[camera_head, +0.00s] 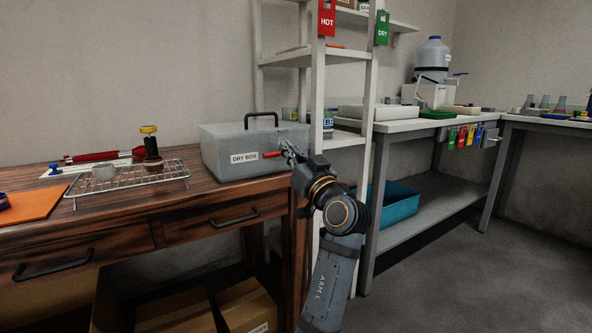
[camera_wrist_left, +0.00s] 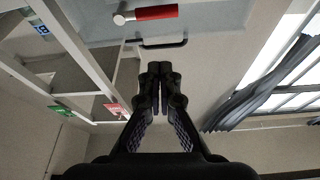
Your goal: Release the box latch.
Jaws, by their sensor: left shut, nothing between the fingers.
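The grey dry box (camera_head: 228,149) stands on the wooden table with its lid down and a black carrying handle (camera_head: 261,115) on top. Its label reads DRY BOX. The red latch lever (camera_head: 274,154) sticks out level on the front near the right corner. It also shows in the wrist view as a red grip on a metal pivot (camera_wrist_left: 156,13). My left gripper (camera_head: 287,147) is shut and empty, close to the lever's right end. In the wrist view its fingertips (camera_wrist_left: 160,68) point toward the box, apart from the red grip. My right gripper is not in view.
A wire rack (camera_head: 128,182) with a yellow-capped bottle (camera_head: 151,145) stands left of the box. A white shelf unit (camera_head: 298,57) rises close behind my left arm on the right. Open floor lies at the lower right.

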